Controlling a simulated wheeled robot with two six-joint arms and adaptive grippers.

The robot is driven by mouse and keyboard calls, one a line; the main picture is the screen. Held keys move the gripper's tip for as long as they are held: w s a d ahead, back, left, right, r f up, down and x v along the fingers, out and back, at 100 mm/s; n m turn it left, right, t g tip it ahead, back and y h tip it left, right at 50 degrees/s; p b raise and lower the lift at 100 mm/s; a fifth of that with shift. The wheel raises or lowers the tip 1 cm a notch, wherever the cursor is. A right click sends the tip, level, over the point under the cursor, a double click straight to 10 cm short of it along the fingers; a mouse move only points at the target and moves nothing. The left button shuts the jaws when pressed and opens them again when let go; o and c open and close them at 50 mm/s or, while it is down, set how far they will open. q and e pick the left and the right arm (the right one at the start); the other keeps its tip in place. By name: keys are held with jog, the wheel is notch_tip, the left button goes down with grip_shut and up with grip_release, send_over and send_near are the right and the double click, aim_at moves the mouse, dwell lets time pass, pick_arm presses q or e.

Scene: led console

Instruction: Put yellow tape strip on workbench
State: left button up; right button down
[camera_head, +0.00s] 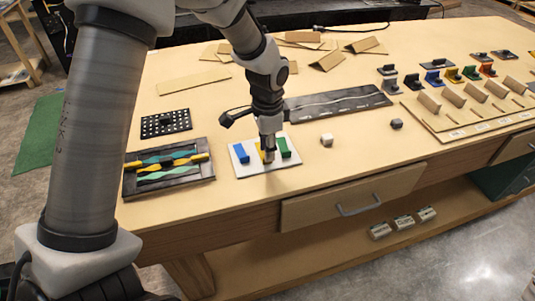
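A white plate (241,170) lies near the front of the workbench (225,205) with a blue block (241,153), a yellow piece (260,147) and a green block (284,147) on it. My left gripper (268,156) points down at the yellow piece and covers much of it; whether it touches or grips the piece I cannot tell. Its fingers are too small to judge. A black tray (128,187) left of the plate holds wavy yellow and teal strips (167,160). Which yellow item is the tape strip is not certain. My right gripper is not in view.
A black perforated plate (166,123) lies behind the tray, and a long dark panel (338,103) behind the plate. Small light (327,140) and grey (396,124) cubes stand to the right. Wooden racks and coloured pieces fill the right end. Bare bench lies between.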

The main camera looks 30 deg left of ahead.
pick_arm(q)
notch_tip(320, 180, up, 9)
jog(key=shift+r, duration=0.2)
dwell(0.4)
